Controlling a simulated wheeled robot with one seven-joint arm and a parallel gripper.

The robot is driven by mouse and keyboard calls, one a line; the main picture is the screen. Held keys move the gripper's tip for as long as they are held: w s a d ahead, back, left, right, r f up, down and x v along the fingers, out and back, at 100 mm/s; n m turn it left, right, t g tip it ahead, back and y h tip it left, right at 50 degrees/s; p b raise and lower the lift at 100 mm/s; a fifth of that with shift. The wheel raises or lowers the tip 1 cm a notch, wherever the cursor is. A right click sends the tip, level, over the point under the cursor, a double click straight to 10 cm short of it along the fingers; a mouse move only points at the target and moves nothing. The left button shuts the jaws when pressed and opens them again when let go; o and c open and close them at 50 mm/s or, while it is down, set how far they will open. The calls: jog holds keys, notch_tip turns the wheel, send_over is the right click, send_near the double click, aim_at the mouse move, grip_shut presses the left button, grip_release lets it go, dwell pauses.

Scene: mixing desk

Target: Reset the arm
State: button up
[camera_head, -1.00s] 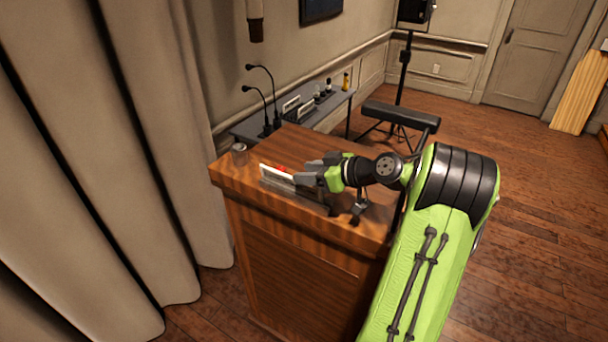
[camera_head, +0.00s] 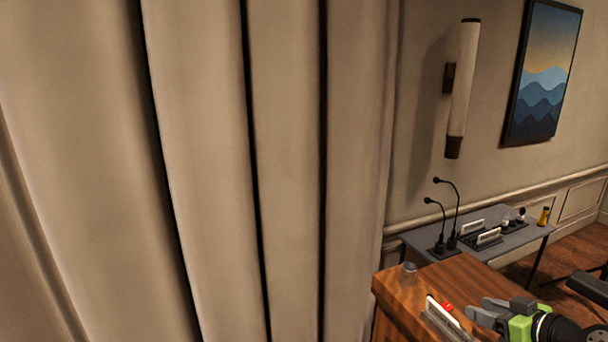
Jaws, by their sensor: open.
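My gripper (camera_head: 487,311) shows at the lower right, over the top of the wooden desk (camera_head: 405,288). Its grey jaws point left and look open. A white name plate (camera_head: 441,313) in a dark holder stands on the desk just left of the jaws, with a small red item (camera_head: 448,307) beside it. I cannot tell whether the jaws touch either one. Most of my arm is outside the picture.
A small clear glass (camera_head: 408,272) stands at the desk's back left corner. Behind it, a grey table (camera_head: 513,240) holds two gooseneck microphones (camera_head: 440,247), name plates and a yellow bottle (camera_head: 543,215). Beige curtains (camera_head: 200,170) fill the left.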

jog(key=s+a+r+g+h+b, duration=0.1)
jog(key=s+a+g, duration=0.2)
jog(key=a, duration=0.7)
jog(key=s+a+r+g+h, duration=0.1)
jog(key=s+a+g, duration=0.15)
jog(key=a, duration=0.65)
jog(key=s+a+m+h, duration=0.1)
jog(key=s+a+m, duration=0.1)
jog(key=s, duration=0.7)
jog(key=s+a+f+m+g+h+b, duration=0.1)
jog(key=s+a+m, duration=0.1)
jog(key=s, duration=0.8)
jog(key=shift+a+f+h, duration=0.2)
jog(key=shift+a+h, duration=0.2)
jog(key=shift+a, duration=0.05)
jog(key=shift+s, duration=0.15)
jog(key=shift+c, duration=0.4)
